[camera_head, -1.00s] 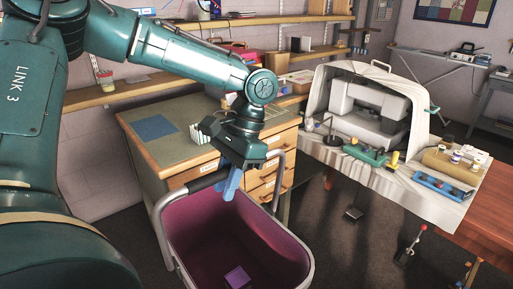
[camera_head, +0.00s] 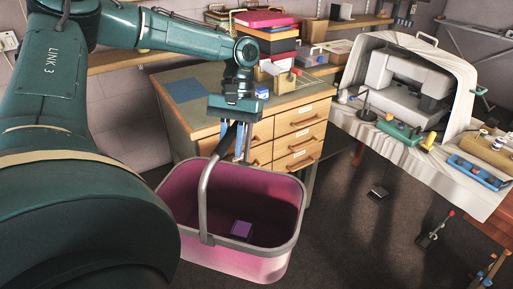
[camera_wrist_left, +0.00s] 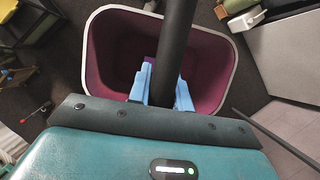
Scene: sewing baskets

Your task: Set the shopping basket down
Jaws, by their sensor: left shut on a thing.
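The shopping basket (camera_head: 238,262) is a pink tub with a grey rim and an arched handle (camera_head: 205,200). It is low in the middle of the head view, upright or nearly so. A small purple box (camera_head: 241,230) lies inside it. My left gripper (camera_head: 238,148) is above the basket, its blue fingers shut on the handle's dark grip. In the left wrist view the grip (camera_wrist_left: 174,55) runs between the fingers (camera_wrist_left: 162,92), with the basket's rim (camera_wrist_left: 92,60) below. I cannot tell whether the basket's bottom touches the floor. My right gripper is out of view.
A desk with drawers (camera_head: 303,133) stands close behind the basket. A table with a covered sewing machine (camera_head: 405,90) is to the right. The dark floor (camera_head: 340,235) right of the basket is mostly open, with a small dark object (camera_head: 378,192) and a red-tipped lever (camera_head: 432,232) farther right.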

